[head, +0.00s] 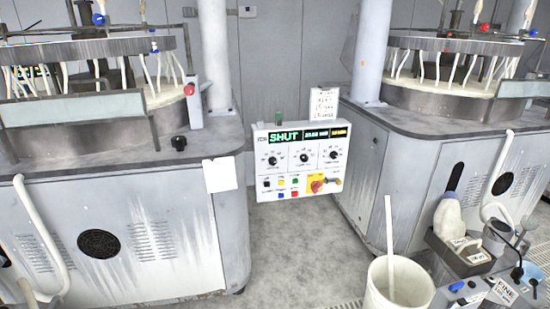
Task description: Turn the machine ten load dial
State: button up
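Below the display are three black knobs with scale marks: a left dial (272,160), a middle dial (304,158) and a right dial (334,154). Their labels are too small to read, so I cannot tell which is the load dial or whether this panel belongs to machine ten. My gripper is not in view.
Polishing machines stand at left (150,240) and right (420,170). The panel's lower part has coloured buttons and a red-and-yellow switch (317,186). A white bucket (408,280) with a stick and a cluttered cart (450,265) stand front right. Floor before the panel is clear.

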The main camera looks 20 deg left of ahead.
aim_at(273, 160)
jog(key=u, duration=0.45)
jog(key=i, duration=1.1)
jog(key=u, duration=0.55)
